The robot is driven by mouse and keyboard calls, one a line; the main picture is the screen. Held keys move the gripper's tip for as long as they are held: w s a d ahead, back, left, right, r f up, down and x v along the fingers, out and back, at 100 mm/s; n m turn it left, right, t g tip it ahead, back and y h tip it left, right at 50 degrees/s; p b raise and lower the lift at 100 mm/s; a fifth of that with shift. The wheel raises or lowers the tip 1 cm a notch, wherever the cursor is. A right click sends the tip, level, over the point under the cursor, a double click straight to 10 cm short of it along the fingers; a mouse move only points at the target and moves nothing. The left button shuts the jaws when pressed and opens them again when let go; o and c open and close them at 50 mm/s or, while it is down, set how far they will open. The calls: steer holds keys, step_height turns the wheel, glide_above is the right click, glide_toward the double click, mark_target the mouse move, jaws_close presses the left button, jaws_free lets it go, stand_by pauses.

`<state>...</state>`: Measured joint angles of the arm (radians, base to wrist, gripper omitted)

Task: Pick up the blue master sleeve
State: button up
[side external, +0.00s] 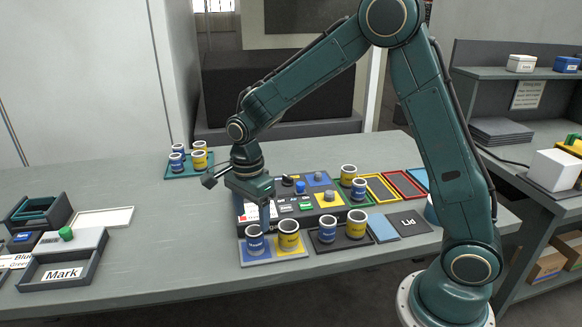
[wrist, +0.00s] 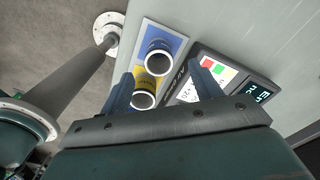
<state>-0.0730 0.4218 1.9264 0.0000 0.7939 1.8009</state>
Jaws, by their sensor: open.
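A blue sleeve with a white rim (side external: 254,243) stands upright on the blue half of a blue-and-yellow plate (side external: 275,256) at the table's front. A yellow sleeve (side external: 289,236) stands beside it on the yellow half. In the wrist view the blue sleeve (wrist: 158,60) is above the yellow sleeve (wrist: 145,92). Other blue sleeves stand on other plates, and no label that I can read marks one as the master. My gripper (side external: 262,216) points down just above and behind the front blue sleeve. In the wrist view its open, empty jaws (wrist: 162,74) frame the sleeves from either side.
A control panel (side external: 246,211) with buttons lies right behind the plate. A dark plate (side external: 341,248) with a blue (side external: 327,229) and a yellow sleeve (side external: 356,224) is close on the right. The table left of the plate is clear up to a tray labelled Mark (side external: 62,274).

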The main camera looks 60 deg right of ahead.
mark_target(254, 237)
steer(key=shift+f, duration=1.2)
steer(key=shift+s+f, duration=0.15)
steer(key=shift+f, duration=2.45)
steer(key=c, duration=1.2)
steer(key=shift+r, duration=0.2)
step_height(254, 237, up, 20)
